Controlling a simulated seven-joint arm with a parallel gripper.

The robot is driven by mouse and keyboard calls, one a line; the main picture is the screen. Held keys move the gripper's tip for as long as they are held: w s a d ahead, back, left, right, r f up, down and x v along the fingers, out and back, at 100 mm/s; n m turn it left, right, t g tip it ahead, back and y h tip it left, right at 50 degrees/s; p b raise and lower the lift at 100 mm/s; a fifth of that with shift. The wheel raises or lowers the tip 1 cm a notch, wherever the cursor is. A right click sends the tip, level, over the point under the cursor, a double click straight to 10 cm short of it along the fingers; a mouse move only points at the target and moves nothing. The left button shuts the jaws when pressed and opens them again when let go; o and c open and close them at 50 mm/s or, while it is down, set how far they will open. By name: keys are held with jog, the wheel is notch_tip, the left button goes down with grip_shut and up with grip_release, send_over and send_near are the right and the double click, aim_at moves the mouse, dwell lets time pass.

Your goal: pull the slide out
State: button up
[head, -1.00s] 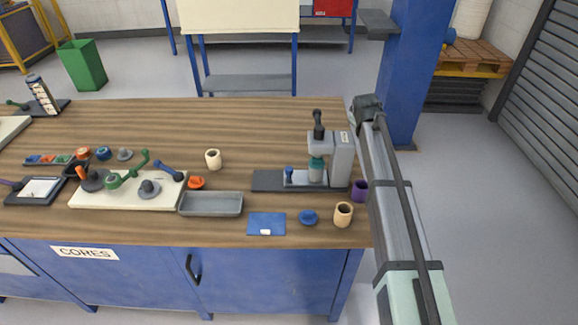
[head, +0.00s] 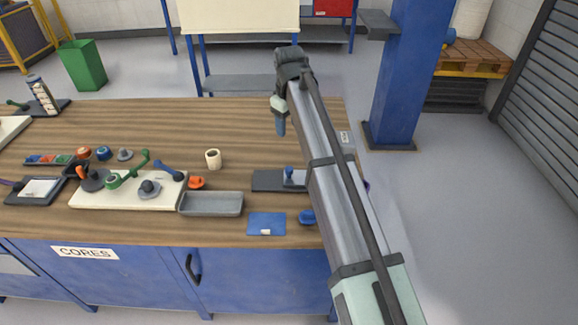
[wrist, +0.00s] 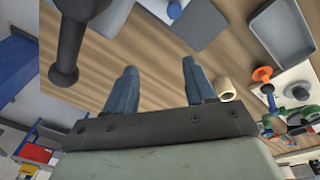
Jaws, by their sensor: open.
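The light grey slide (head: 296,180) with its blue knob (head: 289,172) sits on the dark base plate (head: 264,181) of the press. In the wrist view the blue knob (wrist: 174,10) and part of the slide (wrist: 155,8) show at the top edge. My arm hides most of the press in the head view. Its dark handle (wrist: 65,60) stands large at the left of the wrist view. My gripper (head: 281,128) is above the table, behind the slide in the head view. In the wrist view its blue fingers (wrist: 160,65) are apart, with nothing between them.
A cream cup (head: 213,159) stands left of the gripper. A grey tray (head: 211,204), an orange piece (head: 196,183) and a blue card (head: 266,223) lie left and in front of the press. A blue disc (head: 307,217) is near the front edge. The table behind is clear.

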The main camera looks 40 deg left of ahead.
aim_at(289, 168)
jog(key=shift+g+h, duration=0.5)
jog(key=shift+h, duration=0.1)
jog(key=f, duration=0.4)
jog(key=s+d+f, duration=0.1)
jog(key=f, duration=0.4)
jog(key=d+f, duration=0.1)
jog(key=f, duration=0.4)
jog(key=shift+s+d+f, duration=0.1)
jog(key=shift+s+f, duration=0.1)
jog(key=shift+s, duration=0.2)
jog(key=shift+c, duration=0.3)
grip_shut()
